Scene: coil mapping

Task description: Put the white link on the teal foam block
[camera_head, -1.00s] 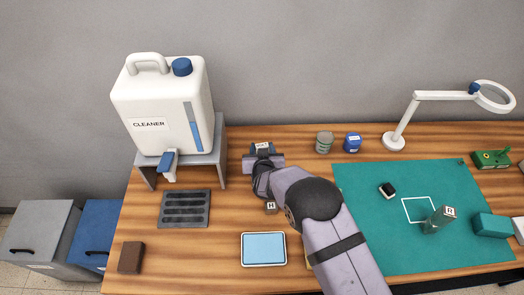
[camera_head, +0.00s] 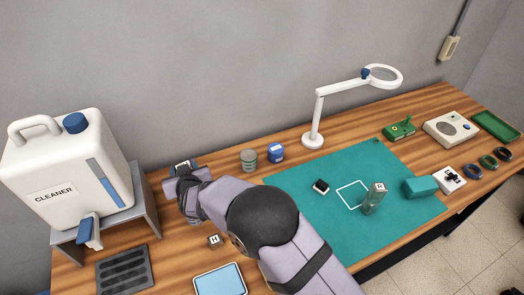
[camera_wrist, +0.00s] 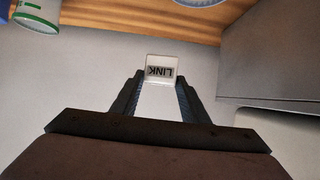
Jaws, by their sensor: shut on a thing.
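The white link (camera_wrist: 161,70) carries a dark LINK label that reads upside down in the wrist view. My gripper (camera_wrist: 160,82) is shut on it, with one dark finger on each side. In the head view my gripper (camera_head: 182,175) is at the back left of the table, beside the cleaner's stand, and the link is mostly hidden there. The teal foam block (camera_head: 419,188) lies at the right edge of the green mat (camera_head: 300,190), well to the right of my gripper. Its top looks bare.

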